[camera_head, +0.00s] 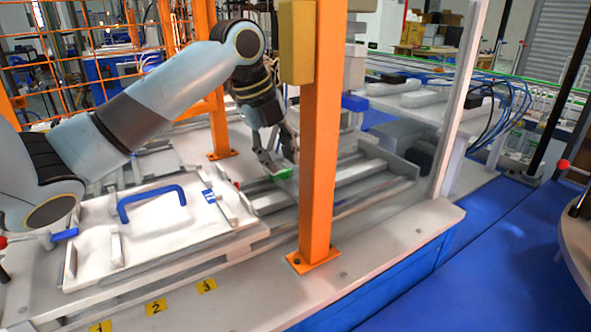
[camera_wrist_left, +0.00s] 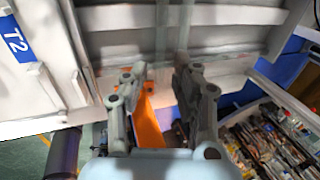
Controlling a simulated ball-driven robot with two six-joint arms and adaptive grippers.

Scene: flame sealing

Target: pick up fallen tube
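My left gripper (camera_head: 277,166) reaches down over the pale rail bed of the machine, beside the orange post. In the left wrist view its two fingers (camera_wrist_left: 158,82) stand apart with a gap between them, so it is open. I cannot make out a fallen tube for certain in either view. A small green piece (camera_head: 283,174) lies right by the fingertips in the head view; I cannot tell what it is or whether they touch it. Faint pale streaks (camera_wrist_left: 162,32) cross the grey surface beyond the fingers in the wrist view. My right gripper is not in view.
The orange post (camera_head: 318,130) stands close to the right of my left gripper. A white plate with a blue handle (camera_head: 152,200) lies left of it. Pale rails (camera_head: 350,190) run to the right. The blue floor (camera_head: 480,270) at right is clear.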

